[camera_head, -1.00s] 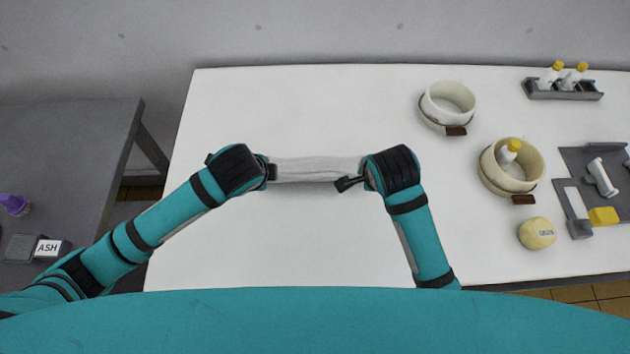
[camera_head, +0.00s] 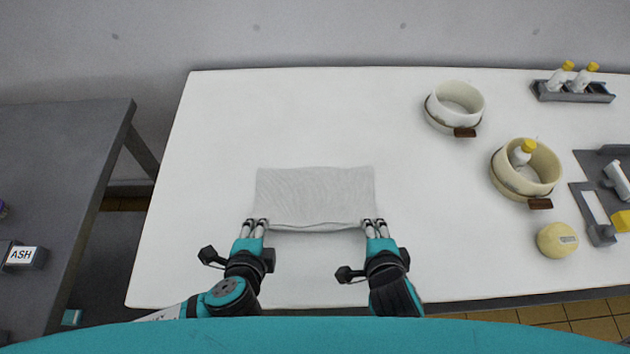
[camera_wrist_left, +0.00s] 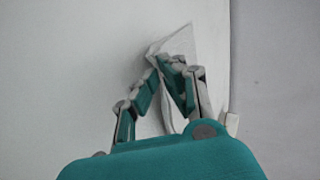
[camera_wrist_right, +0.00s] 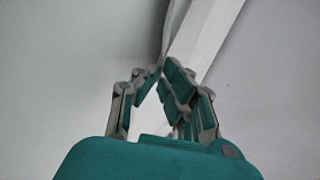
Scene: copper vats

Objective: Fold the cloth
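The white cloth (camera_head: 315,195) lies as a wide rectangle on the white table. Its near edge looks rippled and slightly raised between my grippers. My left gripper (camera_head: 256,222) is at the near left corner, and my right gripper (camera_head: 373,222) is at the near right corner. In the left wrist view the fingertips (camera_wrist_left: 160,60) converge on the cloth (camera_wrist_left: 180,43). In the right wrist view the fingertips (camera_wrist_right: 163,67) also close together on the cloth edge (camera_wrist_right: 198,38). The cloth's underside and any layers beneath are hidden.
The white table (camera_head: 270,110) is clear around the cloth. To the right stand a white pot (camera_head: 440,112), a cream pot (camera_head: 508,186) holding a yellow-capped bottle (camera_head: 522,153), and a round yellow object (camera_head: 557,240). A bottle rack (camera_head: 573,93) is at the far right.

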